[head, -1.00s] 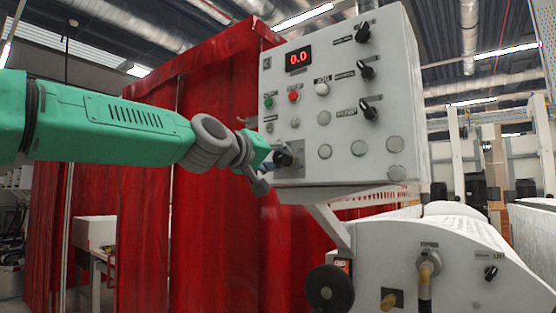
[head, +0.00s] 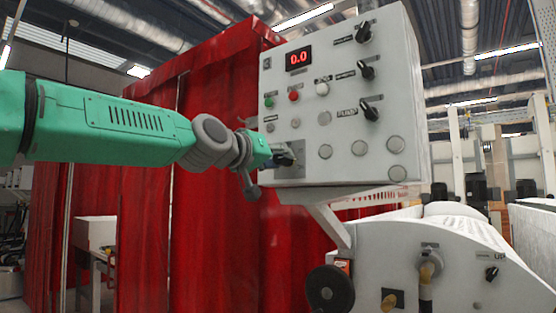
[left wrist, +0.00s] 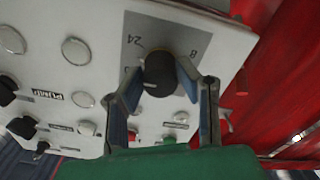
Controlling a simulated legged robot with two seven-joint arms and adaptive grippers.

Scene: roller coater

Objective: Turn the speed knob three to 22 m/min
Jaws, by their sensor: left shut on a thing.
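The control panel (head: 340,100) is a white box with a red display (head: 298,58) reading 0.0. The speed knob (left wrist: 160,75) is black, on a grey dial plate (left wrist: 133,40) where the numbers 24 and 8 can be read. In the head view, the knob (head: 288,158) sits at the panel's lower left and is partly hidden by my gripper. My left gripper (left wrist: 172,85) is shut on this knob, one finger on each side. It also shows in the head view (head: 281,156). The knob's exact setting cannot be read. My right gripper is not in view.
Three black selector knobs (head: 370,108) line the panel's right side. Green (head: 268,102), red (head: 293,96) and white (head: 322,88) buttons sit above the dial. A red curtain (head: 215,220) hangs behind my left arm. A white machine body (head: 450,255) stands below right.

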